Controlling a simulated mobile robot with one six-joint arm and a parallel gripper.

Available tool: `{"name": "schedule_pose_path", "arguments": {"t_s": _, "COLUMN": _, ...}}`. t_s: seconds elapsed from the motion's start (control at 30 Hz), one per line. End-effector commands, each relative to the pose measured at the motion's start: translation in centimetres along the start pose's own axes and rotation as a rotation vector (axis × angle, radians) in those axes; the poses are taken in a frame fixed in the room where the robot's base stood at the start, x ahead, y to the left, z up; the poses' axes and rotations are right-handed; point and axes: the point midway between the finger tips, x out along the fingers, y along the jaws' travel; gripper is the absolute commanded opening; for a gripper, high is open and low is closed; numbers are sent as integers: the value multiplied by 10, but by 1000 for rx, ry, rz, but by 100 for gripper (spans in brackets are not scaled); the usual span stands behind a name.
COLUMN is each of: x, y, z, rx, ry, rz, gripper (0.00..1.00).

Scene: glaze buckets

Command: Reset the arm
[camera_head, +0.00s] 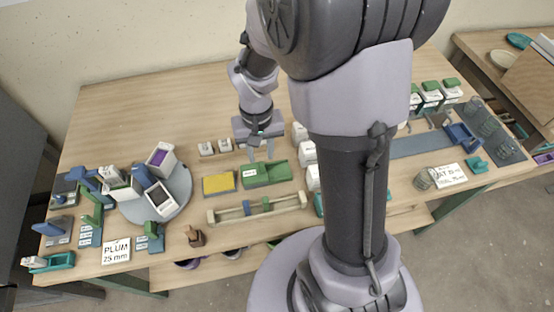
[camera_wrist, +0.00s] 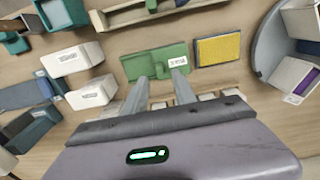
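My gripper (camera_head: 259,150) hangs over the middle of the table, just behind a green block-like holder (camera_head: 266,174). In the wrist view my gripper (camera_wrist: 161,76) shows two grey fingers spread apart with nothing between them. The fingertips overlap the near edge of the green holder (camera_wrist: 155,58) in that view; I cannot tell how high they are above it. My arm rises through the middle of the head view and hides part of the table.
A yellow pad (camera_head: 219,184) lies left of the green holder. A wooden rack (camera_head: 257,208) stands in front. A grey turntable (camera_head: 176,205) with buckets is at left, near a PLUM sign (camera_head: 116,250). White boxes (camera_wrist: 80,60) are beside the gripper. The table's back left is clear.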

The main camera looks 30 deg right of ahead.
Motion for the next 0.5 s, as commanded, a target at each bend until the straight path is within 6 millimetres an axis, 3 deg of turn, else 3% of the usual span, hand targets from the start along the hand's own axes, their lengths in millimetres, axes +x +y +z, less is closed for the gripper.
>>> {"name": "schedule_pose_path", "arguments": {"t_s": 0.03, "x": -15, "y": 0, "z": 0, "rx": 0, "ry": 1, "rz": 0, "gripper": 33}}
{"name": "schedule_pose_path", "arguments": {"t_s": 0.1, "x": -21, "y": 0, "z": 0, "rx": 0, "ry": 1, "rz": 0, "gripper": 33}}
{"name": "schedule_pose_path", "arguments": {"t_s": 0.5, "x": -19, "y": 0, "z": 0, "rx": 0, "ry": 2, "rz": -1, "gripper": 33}}
